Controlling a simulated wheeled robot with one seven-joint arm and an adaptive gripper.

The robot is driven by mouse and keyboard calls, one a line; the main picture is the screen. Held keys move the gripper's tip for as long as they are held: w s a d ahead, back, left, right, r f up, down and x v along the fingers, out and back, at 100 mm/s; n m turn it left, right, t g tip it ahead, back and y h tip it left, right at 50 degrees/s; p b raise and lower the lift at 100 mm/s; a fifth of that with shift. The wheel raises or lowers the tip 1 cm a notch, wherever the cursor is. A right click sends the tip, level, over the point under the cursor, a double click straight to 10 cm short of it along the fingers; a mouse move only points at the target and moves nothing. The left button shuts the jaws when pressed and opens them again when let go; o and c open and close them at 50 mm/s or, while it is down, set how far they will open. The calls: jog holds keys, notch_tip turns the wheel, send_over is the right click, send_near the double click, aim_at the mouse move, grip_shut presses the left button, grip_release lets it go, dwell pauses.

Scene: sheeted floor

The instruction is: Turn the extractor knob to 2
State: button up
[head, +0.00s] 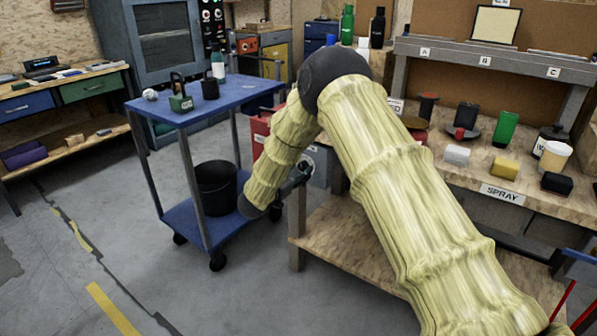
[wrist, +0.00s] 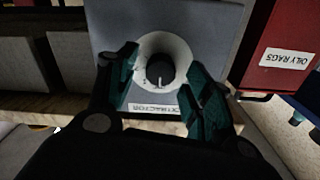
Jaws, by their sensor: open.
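The extractor knob (wrist: 159,72) is a dark round knob on a pale round dial (wrist: 149,45), in the middle of the wrist view. A light mark on the knob points down in that picture; I cannot read the dial's numbers. The dial is on a grey panel (wrist: 215,30) with a partly covered EXTRACTOR label (wrist: 150,108). My gripper (wrist: 162,63) is open, with one green-padded finger on each side of the knob. I cannot tell whether they touch it. In the head view my gripper (head: 300,172) is at the bench's left end and the knob is not discernible.
A red OILY RAGS bin (wrist: 285,50) stands right of the panel in the wrist view. In the head view a blue cart (head: 235,92) with a black bucket (head: 215,188) stands left of my arm. A wooden bench (head: 440,170) with several small items is right. Floor at left is clear.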

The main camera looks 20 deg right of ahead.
jog(key=shift+w+d, duration=0.15)
jog(key=shift+d, duration=0.05)
jog(key=c, duration=1)
